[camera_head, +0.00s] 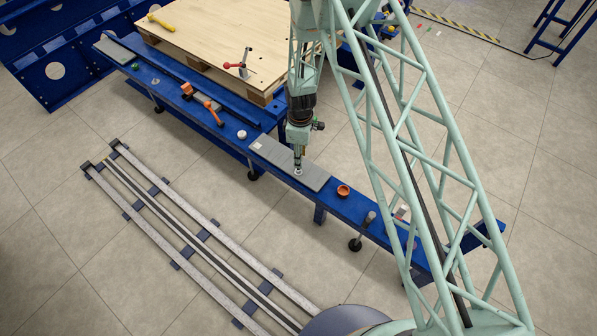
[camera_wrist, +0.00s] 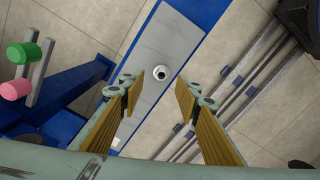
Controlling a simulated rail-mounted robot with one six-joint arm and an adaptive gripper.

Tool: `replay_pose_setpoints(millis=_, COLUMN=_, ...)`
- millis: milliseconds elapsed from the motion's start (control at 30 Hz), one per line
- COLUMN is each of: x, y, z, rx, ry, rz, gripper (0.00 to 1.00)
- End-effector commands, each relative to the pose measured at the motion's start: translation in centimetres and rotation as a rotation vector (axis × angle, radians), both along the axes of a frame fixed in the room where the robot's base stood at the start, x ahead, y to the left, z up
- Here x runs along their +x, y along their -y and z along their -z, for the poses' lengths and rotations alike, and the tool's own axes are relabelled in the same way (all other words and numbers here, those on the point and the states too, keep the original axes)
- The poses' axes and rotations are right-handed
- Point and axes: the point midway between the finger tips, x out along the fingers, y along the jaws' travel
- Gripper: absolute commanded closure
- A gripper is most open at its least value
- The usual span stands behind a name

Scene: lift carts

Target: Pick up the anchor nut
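The anchor nut (camera_wrist: 161,72) is a small pale ring with a dark centre, lying flat on a grey plate (camera_wrist: 170,35) in the wrist view. It also shows small in the head view (camera_head: 298,172), just under my gripper (camera_head: 298,158). In the wrist view, the two fingers of my gripper (camera_wrist: 160,92) are spread wide apart with nothing between them. The nut appears slightly beyond the line of the fingertips, between their left and right sides. The exact height of the gripper above the nut is hard to tell.
The grey plate lies on a long blue beam (camera_head: 366,213). An orange cup (camera_head: 343,190), a white round piece (camera_head: 242,134) and an orange-handled tool (camera_head: 212,110) stand along it. A wooden pallet (camera_head: 215,45) is behind. Floor rails (camera_head: 190,235) run in front.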

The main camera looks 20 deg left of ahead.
Motion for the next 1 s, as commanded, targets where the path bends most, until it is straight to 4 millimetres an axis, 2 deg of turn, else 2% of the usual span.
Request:
replay_pose_setpoints(millis=100, x=0.0, y=0.0, z=1.5, rx=0.0, ry=-0.001, rz=0.0, gripper=0.69)
replay_pose_setpoints(millis=233, x=0.0, y=0.0, z=2.5, rx=0.0, ry=0.0, rz=0.0, gripper=0.69)
replay_pose_setpoints(millis=767, x=0.0, y=0.0, z=3.1, rx=0.0, ry=0.0, rz=0.0, gripper=0.69)
replay_pose_setpoints(millis=1000, x=-0.3, y=0.0, z=4.7, rx=-0.001, ry=-0.001, rz=0.0, gripper=0.69)
